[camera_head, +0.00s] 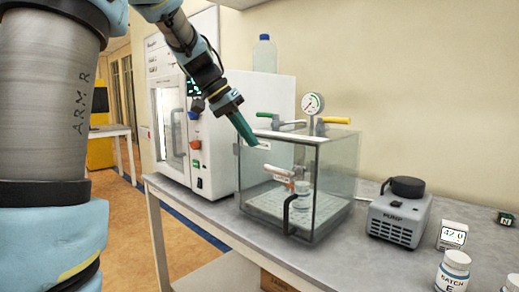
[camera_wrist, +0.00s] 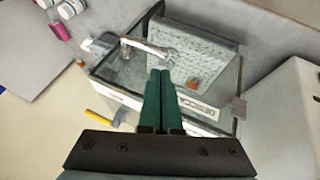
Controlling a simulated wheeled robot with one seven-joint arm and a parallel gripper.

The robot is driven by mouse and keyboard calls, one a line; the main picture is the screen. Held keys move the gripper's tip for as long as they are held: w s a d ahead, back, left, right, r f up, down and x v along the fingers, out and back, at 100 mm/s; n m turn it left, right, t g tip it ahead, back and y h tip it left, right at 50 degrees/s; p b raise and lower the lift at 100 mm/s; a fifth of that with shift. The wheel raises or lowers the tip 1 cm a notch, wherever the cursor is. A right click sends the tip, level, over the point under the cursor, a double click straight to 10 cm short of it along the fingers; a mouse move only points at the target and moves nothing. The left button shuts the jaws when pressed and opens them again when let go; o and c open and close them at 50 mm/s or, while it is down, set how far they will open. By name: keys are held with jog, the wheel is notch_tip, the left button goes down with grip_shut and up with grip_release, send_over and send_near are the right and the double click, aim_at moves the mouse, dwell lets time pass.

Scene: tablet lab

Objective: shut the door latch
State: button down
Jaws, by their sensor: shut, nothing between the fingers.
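A clear glass chamber (camera_head: 335,190) stands on the bench, with a curved black handle (camera_head: 289,213) low on its front side. A pale lever-like part with an orange-red area (camera_head: 281,172) shows around the front glass; I cannot tell whether it is the latch or whether it lies outside the glass. My gripper (camera_head: 256,143) is shut and empty, its green fingers slanting down to the chamber's upper left edge. In the wrist view, the shut fingers (camera_wrist: 160,75) overlap the chamber's labelled edge (camera_wrist: 196,106). Contact with the chamber cannot be told.
A gauge (camera_head: 313,104), a green lever (camera_head: 265,115) and a yellow lever (camera_head: 337,120) stand at the chamber's top. A white instrument (camera_head: 217,150) is close behind on the left. A pump (camera_head: 399,217) and a white jar (camera_head: 453,270) are to the right.

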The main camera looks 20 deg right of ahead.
jog(key=w+a+r, duration=0.2)
jog(key=a, duration=0.3)
jog(key=shift+w+r+b, duration=0.25)
jog(key=shift+w+b, duration=0.1)
jog(key=shift+b, duration=0.1)
jog(key=s+a+f+n+t+y, duration=0.1)
jog(key=s+a+f+n+y, duration=0.15)
jog(key=a+f, duration=0.35)
jog(key=s+a+f+n+y, duration=0.1)
jog(key=a+f+n, duration=0.25)
jog(key=f, duration=0.55)
jog(key=s+a+f+n+t+y, duration=0.1)
jog(key=s+a+f+n+y, duration=0.2)
jog(key=s+a+f, duration=0.7)
notch_tip(320, 180, down, 3)
jog(key=shift+s+a+r+n, duration=0.15)
jog(key=shift+s+n, duration=0.25)
jog(key=shift+s, duration=0.5)
